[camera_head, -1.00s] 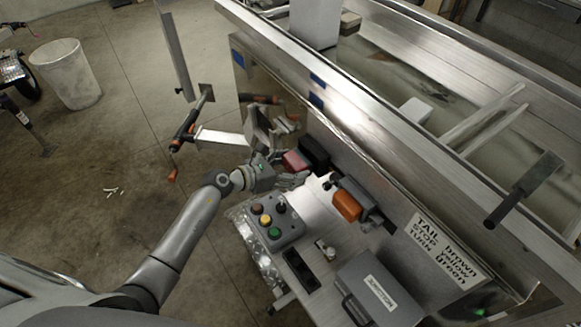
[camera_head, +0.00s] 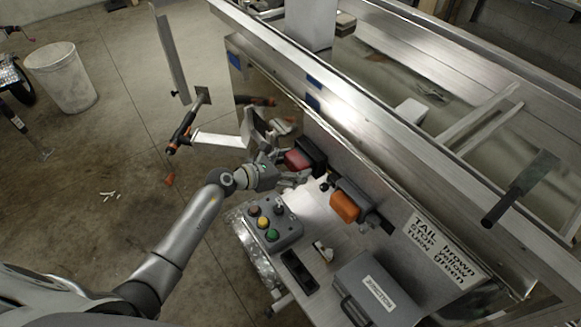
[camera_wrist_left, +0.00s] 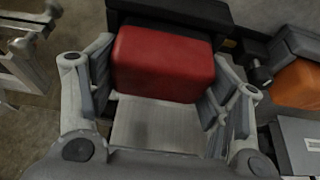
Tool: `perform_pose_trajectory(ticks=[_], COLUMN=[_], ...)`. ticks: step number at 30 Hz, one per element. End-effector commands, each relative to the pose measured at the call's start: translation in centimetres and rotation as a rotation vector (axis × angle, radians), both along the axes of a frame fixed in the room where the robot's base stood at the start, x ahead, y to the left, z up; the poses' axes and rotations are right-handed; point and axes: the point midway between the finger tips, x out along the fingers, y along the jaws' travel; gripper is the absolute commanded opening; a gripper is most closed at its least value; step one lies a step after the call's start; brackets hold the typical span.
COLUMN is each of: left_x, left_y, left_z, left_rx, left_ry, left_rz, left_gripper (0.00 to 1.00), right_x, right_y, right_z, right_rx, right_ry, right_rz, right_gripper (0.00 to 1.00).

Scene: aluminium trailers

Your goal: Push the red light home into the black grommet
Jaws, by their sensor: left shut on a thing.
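The red light (camera_head: 297,160) is a red block at the side of the trailer, in front of the black grommet (camera_head: 313,151). In the left wrist view the red light (camera_wrist_left: 163,62) sits between the fingers, with the black grommet (camera_wrist_left: 172,14) right behind its far edge. How deep the light sits in the grommet cannot be told. My left gripper (camera_head: 290,173) is shut on the red light; in the left wrist view its fingers (camera_wrist_left: 163,92) flank the light's two sides. My right gripper is not in view.
An orange light (camera_head: 344,206) in a dark mount is right of the red one. A grey box with coloured buttons (camera_head: 271,223), a grey case (camera_head: 374,290) and a lettered sign (camera_head: 440,250) are nearby. A metal trailer rail (camera_head: 300,75) runs behind.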

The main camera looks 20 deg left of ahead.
Motion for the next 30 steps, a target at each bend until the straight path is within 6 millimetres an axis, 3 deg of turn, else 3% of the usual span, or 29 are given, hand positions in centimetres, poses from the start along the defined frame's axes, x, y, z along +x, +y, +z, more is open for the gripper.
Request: perform_pose_trajectory(ticks=[16, 17, 21, 30], left_x=[1.17, 1.13, 1.11, 1.07], left_y=[-0.89, -0.86, -0.84, -0.83], left_z=[0.09, 0.09, 0.08, 0.03], left_rx=[-0.001, -0.001, -0.001, -0.001], left_ry=[-0.002, -0.002, -0.002, -0.001], left_rz=[0.000, 0.001, 0.000, 0.000], left_gripper=[0.44, 0.75, 0.93, 0.96], right_x=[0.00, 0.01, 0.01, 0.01], right_y=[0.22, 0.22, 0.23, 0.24], right_z=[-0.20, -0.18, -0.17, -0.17], right_rx=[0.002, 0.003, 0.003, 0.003], right_ry=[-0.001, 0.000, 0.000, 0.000], right_rz=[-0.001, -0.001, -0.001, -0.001], right_gripper=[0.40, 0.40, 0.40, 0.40])
